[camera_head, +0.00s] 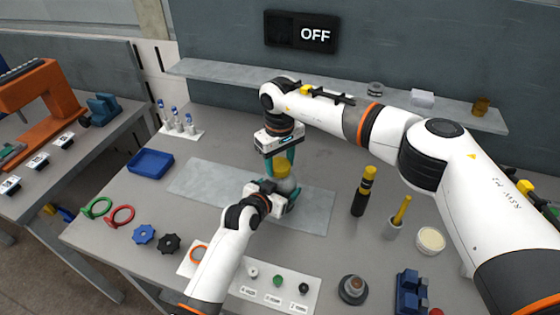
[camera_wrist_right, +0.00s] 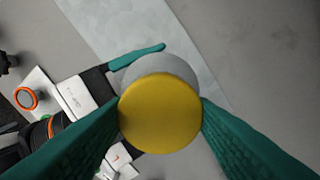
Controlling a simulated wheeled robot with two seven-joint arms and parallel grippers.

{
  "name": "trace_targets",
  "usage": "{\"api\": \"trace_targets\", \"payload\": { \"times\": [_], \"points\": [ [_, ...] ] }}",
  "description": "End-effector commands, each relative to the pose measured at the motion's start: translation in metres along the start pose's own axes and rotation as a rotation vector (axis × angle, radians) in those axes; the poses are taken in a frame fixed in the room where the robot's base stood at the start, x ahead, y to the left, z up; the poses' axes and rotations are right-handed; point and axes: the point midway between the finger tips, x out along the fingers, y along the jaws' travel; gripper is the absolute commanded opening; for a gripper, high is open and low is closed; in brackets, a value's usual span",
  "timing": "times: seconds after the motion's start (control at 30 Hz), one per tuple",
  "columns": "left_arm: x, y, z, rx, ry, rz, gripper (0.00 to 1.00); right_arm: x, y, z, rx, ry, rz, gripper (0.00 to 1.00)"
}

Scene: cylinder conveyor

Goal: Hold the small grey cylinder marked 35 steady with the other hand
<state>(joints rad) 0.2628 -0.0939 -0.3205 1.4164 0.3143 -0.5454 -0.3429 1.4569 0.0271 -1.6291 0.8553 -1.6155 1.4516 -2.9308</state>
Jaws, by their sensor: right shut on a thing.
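The small grey cylinder (camera_head: 286,185) stands on the grey mat with a yellow top part (camera_head: 282,168). Its mark cannot be read. My right gripper (camera_head: 281,160) comes from above and is shut on the yellow part. In the right wrist view the round yellow top (camera_wrist_right: 160,113) sits between both green fingers and hides most of the grey cylinder (camera_wrist_right: 158,68). My left gripper (camera_head: 276,199) is low at the cylinder, its teal fingers around it. In the right wrist view one left finger (camera_wrist_right: 137,56) lies along the cylinder's edge; the other is hidden, so its grip is unclear.
The grey mat (camera_head: 205,181) runs under the work. A blue tray (camera_head: 150,162) and a rack of vials (camera_head: 181,128) stand left. A shelf (camera_head: 230,75) runs behind.

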Motion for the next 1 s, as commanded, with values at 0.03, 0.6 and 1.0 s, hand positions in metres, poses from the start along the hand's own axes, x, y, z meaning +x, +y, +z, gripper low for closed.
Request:
{"api": "trace_targets", "payload": {
  "times": [0.03,0.6,1.0],
  "points": [
    [0.000,0.000,0.000,0.001,0.000,0.000,0.16,-0.002,-0.004,0.001,-0.012,-0.007,-0.006,0.22],
    [0.000,0.000,-0.001,0.001,0.001,-0.001,0.16,-0.001,-0.002,0.001,-0.020,-0.004,-0.003,0.71],
    [0.000,0.000,0.000,0.001,0.001,0.000,0.16,-0.027,-0.001,0.001,-0.021,-0.005,-0.003,0.71]
  ]
}}
